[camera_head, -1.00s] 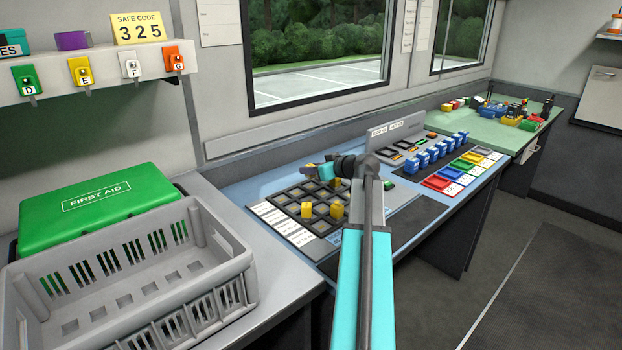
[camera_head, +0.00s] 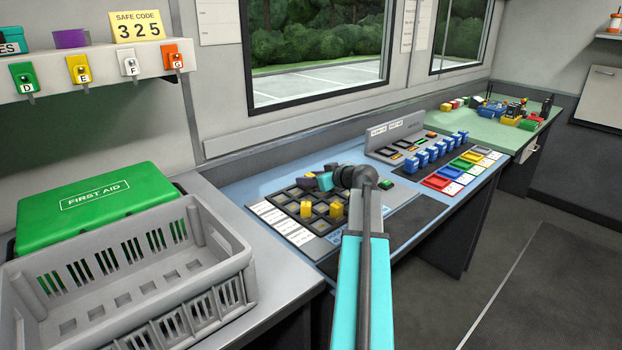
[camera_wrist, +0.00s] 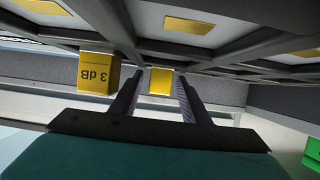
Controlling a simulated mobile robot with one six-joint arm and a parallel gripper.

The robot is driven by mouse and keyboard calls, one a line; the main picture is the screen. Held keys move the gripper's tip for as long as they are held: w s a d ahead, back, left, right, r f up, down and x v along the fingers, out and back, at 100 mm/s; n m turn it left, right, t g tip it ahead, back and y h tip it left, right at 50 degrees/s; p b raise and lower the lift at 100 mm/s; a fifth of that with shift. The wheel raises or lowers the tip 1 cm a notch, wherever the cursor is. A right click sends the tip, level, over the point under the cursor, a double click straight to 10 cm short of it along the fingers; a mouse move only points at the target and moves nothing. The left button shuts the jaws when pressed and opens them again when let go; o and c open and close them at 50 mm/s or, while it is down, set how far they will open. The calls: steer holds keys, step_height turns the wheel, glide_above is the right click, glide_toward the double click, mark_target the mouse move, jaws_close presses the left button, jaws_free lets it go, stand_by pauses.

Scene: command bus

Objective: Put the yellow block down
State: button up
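Two yellow blocks stand in the dark grid tray (camera_head: 290,197) in the head view, a left one (camera_head: 306,210) and a right one (camera_head: 336,210). My gripper (camera_head: 306,183) is just above the tray's far part, pointing left. In the wrist view the picture looks upside down. One yellow block (camera_wrist: 160,81) shows between the fingers of my gripper (camera_wrist: 160,88), with narrow gaps on both sides. I see no finger touching it. A second yellow block (camera_wrist: 98,72), marked "3 dB", is beside the left finger. My gripper looks open.
Tray cells with yellow floors (camera_wrist: 188,25) lie close to the fingers. Blue blocks (camera_head: 423,160) and coloured trays stand to the right on the desk. A grey crate (camera_head: 130,270) and a green first aid box (camera_head: 90,205) are at the left.

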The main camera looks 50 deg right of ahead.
steer(key=shift+r, duration=0.15)
steer(key=v, duration=1.2)
stand_by(0.6)
steer(key=shift+s, duration=0.1)
